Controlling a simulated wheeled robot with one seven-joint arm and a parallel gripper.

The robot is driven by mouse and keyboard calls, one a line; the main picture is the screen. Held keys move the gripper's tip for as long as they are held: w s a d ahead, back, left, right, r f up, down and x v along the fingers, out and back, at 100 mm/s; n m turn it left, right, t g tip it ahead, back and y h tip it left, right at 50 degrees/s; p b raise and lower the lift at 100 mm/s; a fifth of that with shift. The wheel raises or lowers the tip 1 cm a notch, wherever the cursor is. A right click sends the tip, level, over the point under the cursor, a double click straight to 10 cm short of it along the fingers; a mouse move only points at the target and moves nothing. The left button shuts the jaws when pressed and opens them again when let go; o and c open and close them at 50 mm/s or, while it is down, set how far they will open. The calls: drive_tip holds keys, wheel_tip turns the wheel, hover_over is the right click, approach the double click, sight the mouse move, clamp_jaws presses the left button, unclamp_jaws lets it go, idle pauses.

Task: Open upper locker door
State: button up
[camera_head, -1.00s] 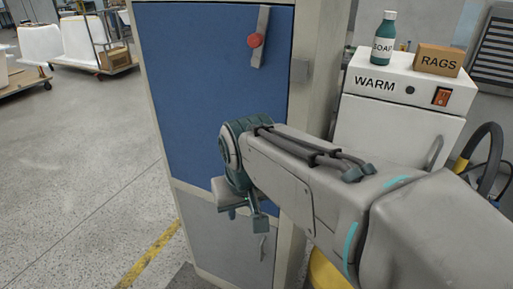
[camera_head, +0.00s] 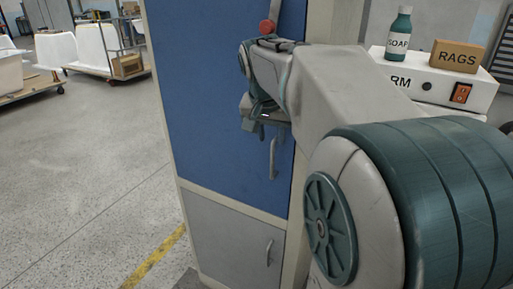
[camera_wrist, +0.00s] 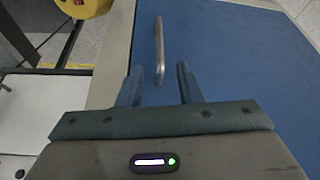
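The locker's blue upper door (camera_head: 210,100) stands flush with its frame, so it looks shut. Its metal bar handle (camera_head: 272,158) is near the right edge, just below my gripper (camera_head: 256,122). A red knob (camera_head: 266,27) on a grey lever sits higher on the door, partly hidden by my arm. In the wrist view, my gripper (camera_wrist: 159,80) is open, its two fingers apart before the blue door (camera_wrist: 225,50). The handle (camera_wrist: 158,48) lines up with the gap between the fingertips, and nothing is gripped.
The grey lower door (camera_head: 232,245) with its own handle (camera_head: 268,252) looks shut. A white warmer box (camera_head: 440,88) to the right carries a soap bottle (camera_head: 398,38) and a rags box (camera_head: 455,56). Open floor (camera_head: 90,180) lies to the left.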

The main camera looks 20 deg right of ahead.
sight(272, 153)
drive_tip(key=x, duration=0.8)
drive_tip(key=shift+f, duration=0.15)
clamp_jaws()
drive_tip(key=shift+a, duration=0.15)
